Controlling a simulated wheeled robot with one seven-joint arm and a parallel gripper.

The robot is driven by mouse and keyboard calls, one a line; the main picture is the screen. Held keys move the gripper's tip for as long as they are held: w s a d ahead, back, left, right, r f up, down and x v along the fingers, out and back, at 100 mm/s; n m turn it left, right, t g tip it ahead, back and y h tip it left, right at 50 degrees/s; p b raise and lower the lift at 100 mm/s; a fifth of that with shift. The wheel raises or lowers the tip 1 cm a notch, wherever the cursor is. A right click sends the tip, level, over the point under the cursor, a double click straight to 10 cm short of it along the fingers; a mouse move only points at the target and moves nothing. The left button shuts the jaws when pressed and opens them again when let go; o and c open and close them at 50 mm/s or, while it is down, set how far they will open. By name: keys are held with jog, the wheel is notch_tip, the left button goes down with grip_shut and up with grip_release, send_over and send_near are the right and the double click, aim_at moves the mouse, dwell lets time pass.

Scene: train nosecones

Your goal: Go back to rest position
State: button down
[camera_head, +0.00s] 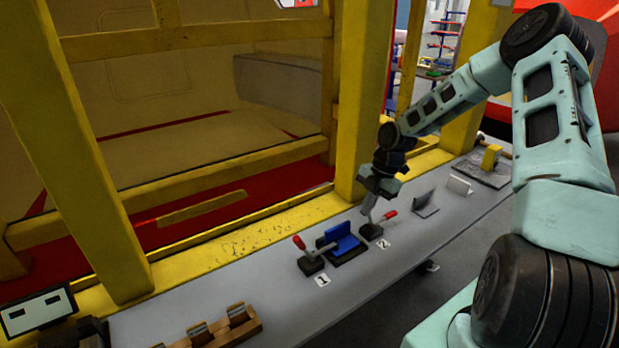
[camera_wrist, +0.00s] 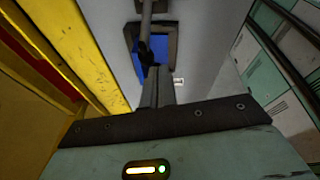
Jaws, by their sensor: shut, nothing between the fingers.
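My gripper (camera_head: 370,213) is at the end of my pale green arm, pointing down at the grey bench. It is close above the clamp marked 2, a dark clamp with a red-tipped handle (camera_head: 389,214). I cannot tell whether they touch. In the wrist view my gripper (camera_wrist: 158,68) shows its two fingers together, with nothing between them. Beyond them is a blue block in a dark holder (camera_wrist: 138,55). In the head view the blue block (camera_head: 342,240) sits between clamp 2 and the clamp marked 1 (camera_head: 311,263).
The narrow grey bench (camera_head: 365,285) runs diagonally, with a yellow frame post (camera_head: 362,100) close behind my gripper. Small upright plates (camera_head: 425,203) stand to the right, near a yellow piece (camera_head: 491,157). A wooden rack (camera_head: 220,333) sits at the front left. Open floor lies before the bench.

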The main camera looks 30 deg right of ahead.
jog(key=s+a+r+m+g+h+b, duration=0.1)
jog(key=s+a+r+m+b, duration=0.15)
jog(key=a, duration=0.65)
jog(key=s+a+r+m+h+b, duration=0.1)
jog(key=s+a+r, duration=0.15)
jog(key=a, duration=0.55)
jog(key=s+a+r+m+g+h+b, duration=0.1)
jog(key=s+a+m, duration=0.15)
jog(key=a, duration=0.65)
jog(key=s+a+r+m+b, duration=0.1)
jog(key=s+a+m+b, duration=0.1)
jog(key=s+a, duration=0.3)
jog(key=s+a+r+m+t+b, duration=0.1)
jog(key=s+a+m, duration=0.3)
jog(key=s, duration=1)
jog(key=shift+a+r+m+b, duration=0.4)
jog(key=shift+a+r+b, duration=0.15)
jog(key=shift+a, duration=0.3)
